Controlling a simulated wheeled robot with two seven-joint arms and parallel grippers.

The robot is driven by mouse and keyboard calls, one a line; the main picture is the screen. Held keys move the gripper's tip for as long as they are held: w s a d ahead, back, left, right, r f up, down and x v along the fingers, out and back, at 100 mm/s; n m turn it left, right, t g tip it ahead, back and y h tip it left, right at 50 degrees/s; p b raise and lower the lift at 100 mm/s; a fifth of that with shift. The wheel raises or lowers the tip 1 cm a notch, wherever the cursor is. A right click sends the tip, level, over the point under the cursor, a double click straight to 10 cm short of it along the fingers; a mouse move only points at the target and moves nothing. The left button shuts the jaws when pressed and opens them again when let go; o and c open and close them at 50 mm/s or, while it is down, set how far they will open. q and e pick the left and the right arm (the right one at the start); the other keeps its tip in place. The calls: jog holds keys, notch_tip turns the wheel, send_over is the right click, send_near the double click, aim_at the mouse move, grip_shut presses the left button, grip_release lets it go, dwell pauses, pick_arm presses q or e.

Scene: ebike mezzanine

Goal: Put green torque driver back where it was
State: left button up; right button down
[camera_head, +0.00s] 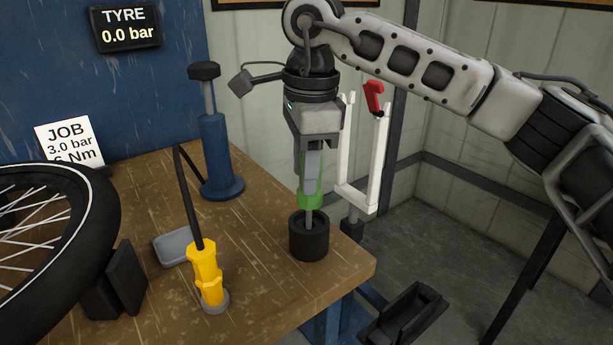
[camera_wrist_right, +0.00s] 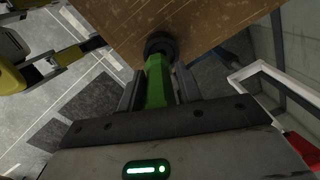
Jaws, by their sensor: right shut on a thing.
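The green torque driver (camera_head: 311,193) is upright, its handle between the fingers of my right gripper (camera_head: 312,170). Its grey shaft points down into the black round holder (camera_head: 309,240) on the workbench; how deep the tip sits is hidden by the holder's wall. In the right wrist view the green handle (camera_wrist_right: 156,82) runs between the two dark fingers toward the black holder (camera_wrist_right: 160,44). My right gripper is shut on the driver above the holder. My left gripper is not in view.
The wooden workbench (camera_head: 262,265) also carries a yellow tool with a black hose (camera_head: 206,275), a grey tray (camera_head: 173,247), a blue pump (camera_head: 215,150) and a wheel (camera_head: 98,205). A white frame with a red clip (camera_head: 358,197) stands beyond the bench's right edge.

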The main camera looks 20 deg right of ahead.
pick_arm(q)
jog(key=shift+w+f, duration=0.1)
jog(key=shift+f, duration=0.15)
pick_arm(e)
jog(key=c, duration=0.9)
grip_release()
jog(key=f, duration=0.3)
jog(key=shift+s+g, duration=0.2)
jog(key=shift+g, duration=0.1)
jog(key=shift+c, duration=0.2)
jog(key=r, duration=0.7)
jog(key=w+r+p, duration=0.1)
jog(key=r, duration=0.3)
jog(key=shift+d+r, duration=0.2)
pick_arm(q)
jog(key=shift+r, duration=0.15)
pick_arm(e)
jog(key=shift+s+r, duration=0.1)
jog(key=shift+r, duration=0.3)
